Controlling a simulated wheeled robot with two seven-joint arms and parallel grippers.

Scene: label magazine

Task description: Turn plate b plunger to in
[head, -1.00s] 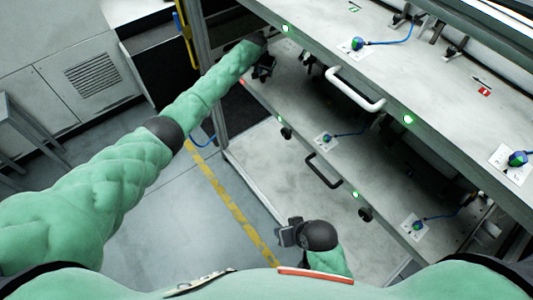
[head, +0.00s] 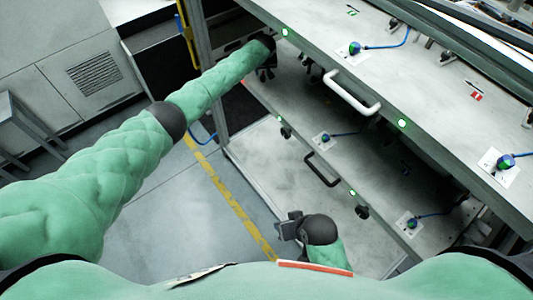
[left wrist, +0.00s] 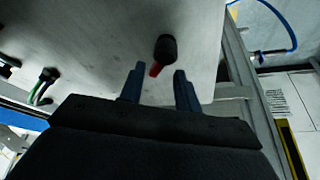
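A black plunger knob with a red part (left wrist: 166,47) sticks out of a grey metal plate face (left wrist: 110,35) in the left wrist view. My left gripper (left wrist: 158,85) is open, its two blue-grey fingers apart on either side below the knob, with the red part near the gap between them. No contact shows. In the head view my left gripper (head: 267,73) is at the far left end of the lower plate (head: 300,100), below the upper plate (head: 310,50); the knob is hidden there. My right gripper (head: 289,229) is low at the front, its fingers unclear.
The upper plate has a white handle (head: 352,93) and the lower one a black handle (head: 322,169). Black knobs (head: 284,130) and green lights line the front edges. A frame post (head: 207,75) stands left of the gripper. The floor in front is clear.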

